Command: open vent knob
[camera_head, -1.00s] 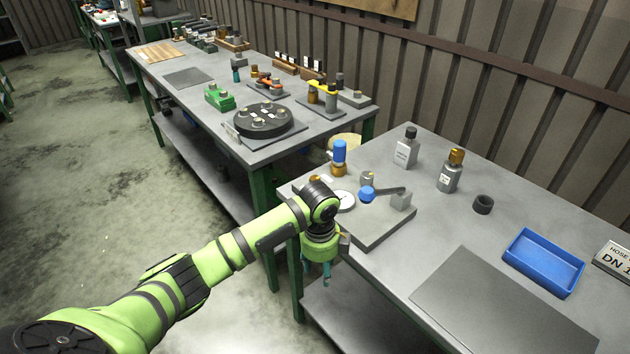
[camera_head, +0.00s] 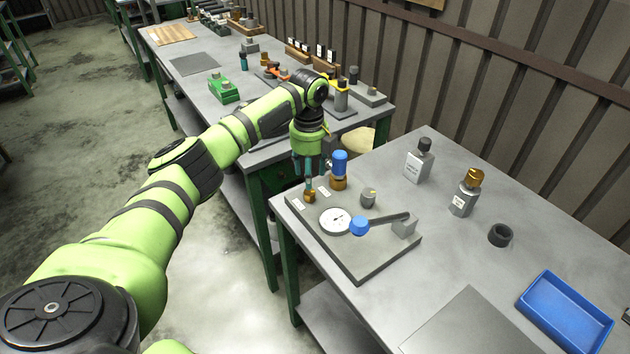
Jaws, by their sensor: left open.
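My left gripper (camera_head: 309,174) is open and points down at the far left corner of the grey base plate (camera_head: 375,262) on the near bench. Its teal fingers are just above or around a small brass knob (camera_head: 310,196); I cannot tell whether they touch it. A small label lies beside the knob, too small to read; I take the knob to be the vent knob. A brass fitting with a blue cap (camera_head: 339,168) stands upright just right of the gripper. My right gripper is out of view.
On the plate are a round white gauge (camera_head: 335,220), a blue-ended lever (camera_head: 380,221) and a small grey fitting (camera_head: 368,197). Two bottles, a dark ring (camera_head: 500,235) and a blue tray (camera_head: 565,312) stand to the right. The bench between them is clear.

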